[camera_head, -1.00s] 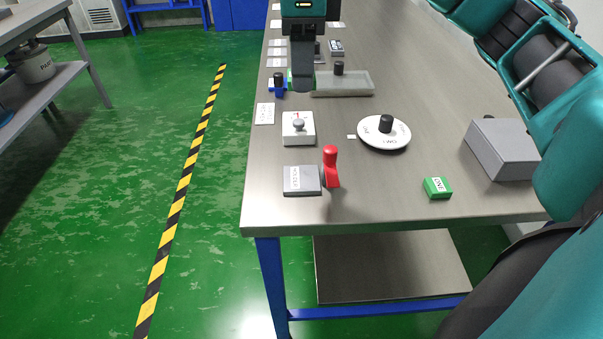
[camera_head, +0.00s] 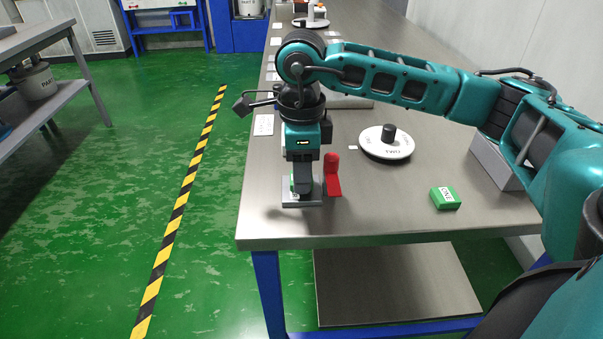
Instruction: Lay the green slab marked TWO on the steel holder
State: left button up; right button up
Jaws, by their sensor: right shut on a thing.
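My right gripper (camera_head: 303,190) points down at the grey steel holder (camera_head: 316,198) near the front left of the table. It is shut on a green slab (camera_head: 292,183), of which only a thin green edge shows at the left of the fingers. The marking on this slab is hidden. I cannot tell whether the slab touches the holder or is just above it. Another green slab (camera_head: 445,198) with a white label lies on the table to the right; its label is too small to read surely. My left gripper is not in view.
A red upright piece (camera_head: 332,177) stands close to the right of the holder. A white dial with a black knob (camera_head: 387,142) sits behind it. A grey box (camera_head: 499,163) is partly behind my right arm. The table front between holder and right slab is clear.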

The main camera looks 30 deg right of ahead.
jog(key=shift+f, duration=0.35)
jog(key=shift+f, duration=0.2)
jog(key=o, duration=1)
jog(key=shift+r, duration=0.1)
jog(key=shift+r, duration=0.2)
notch_tip(320, 180, up, 12)
jog(key=shift+f+p, duration=0.1)
jog(key=shift+p, duration=0.95)
